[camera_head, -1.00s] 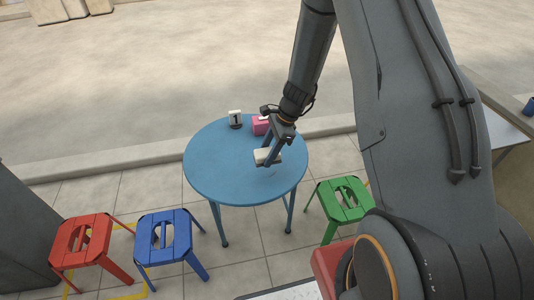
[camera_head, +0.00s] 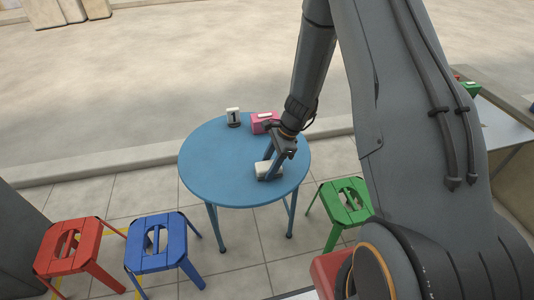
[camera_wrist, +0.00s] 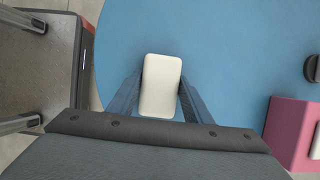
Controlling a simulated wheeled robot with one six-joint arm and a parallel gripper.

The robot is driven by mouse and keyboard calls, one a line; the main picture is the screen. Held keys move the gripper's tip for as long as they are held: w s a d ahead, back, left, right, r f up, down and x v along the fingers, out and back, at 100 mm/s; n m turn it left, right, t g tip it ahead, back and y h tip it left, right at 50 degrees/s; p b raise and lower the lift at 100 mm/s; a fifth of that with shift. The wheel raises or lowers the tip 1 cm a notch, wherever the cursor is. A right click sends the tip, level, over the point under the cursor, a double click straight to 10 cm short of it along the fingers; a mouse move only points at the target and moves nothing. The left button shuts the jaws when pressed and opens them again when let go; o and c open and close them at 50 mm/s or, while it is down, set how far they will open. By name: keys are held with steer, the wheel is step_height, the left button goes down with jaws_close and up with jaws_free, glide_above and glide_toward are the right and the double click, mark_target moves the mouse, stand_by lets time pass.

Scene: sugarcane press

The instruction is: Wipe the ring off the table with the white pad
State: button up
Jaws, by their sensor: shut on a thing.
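The white pad (camera_wrist: 160,86) is between the two fingers of my gripper (camera_wrist: 158,100) in the wrist view, and the gripper is shut on it. In the head view the pad (camera_head: 267,170) is at the right part of the round blue table (camera_head: 215,165), under my gripper (camera_head: 270,160). It is at or just above the tabletop; I cannot tell if it touches. No ring shows on the visible tabletop in either view; the pad and gripper hide part of the surface.
A pink box (camera_head: 263,122) and a number stand marked 1 (camera_head: 233,117) are at the table's back edge. A red stool (camera_head: 72,246), a blue stool (camera_head: 160,243) and a green stool (camera_head: 345,202) stand around it. The table's left and middle are clear.

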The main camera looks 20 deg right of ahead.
steer(key=shift+d+f, duration=0.15)
steer(key=shift+d, duration=1.55)
steer(key=shift+d+f+b, duration=0.1)
steer(key=shift+d+b, duration=0.05)
steer(key=shift+b, duration=0.4)
steer(key=a, duration=0.2)
steer(key=a+p, duration=0.1)
steer(key=a, duration=0.1)
steer(key=shift+r, duration=0.25)
steer(key=shift+a+r+p, duration=0.1)
steer(key=shift+a+p, duration=0.05)
steer(key=shift+p, duration=0.25)
step_height(320, 180, up, 2)
steer(key=shift+r+p, duration=0.1)
steer(key=shift+p, duration=0.25)
steer(key=shift+r+p, duration=2.35)
steer(key=shift+r, duration=0.35)
